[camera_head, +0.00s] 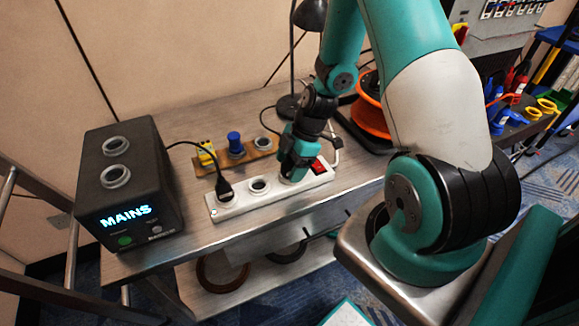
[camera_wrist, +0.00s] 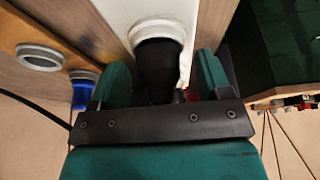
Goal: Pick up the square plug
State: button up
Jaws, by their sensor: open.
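A yellow, blocky, square-looking plug (camera_head: 206,153) stands at the left end of a wooden holder (camera_head: 217,181), beside a round blue plug (camera_head: 235,145). My gripper (camera_head: 293,172) points down over the right part of the white power strip (camera_head: 238,206). In the wrist view, its open fingers (camera_wrist: 160,80) stand on either side of a black plug (camera_wrist: 158,65) seated in a white ring socket (camera_wrist: 160,30). A gap shows between that plug and the right finger. The lower part of this plug is hidden by the gripper body, and its shape is unclear.
Another black plug (camera_head: 225,188) sits in the strip's left socket, its cable running to the black MAINS box (camera_head: 120,180). The strip's middle socket (camera_head: 259,186) is empty. A black lamp (camera_head: 310,16) and orange reel (camera_head: 370,115) stand behind my arm.

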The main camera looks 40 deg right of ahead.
jog(key=shift+c, duration=0.5)
jog(key=c, duration=1)
jog(key=shift+r, duration=0.15)
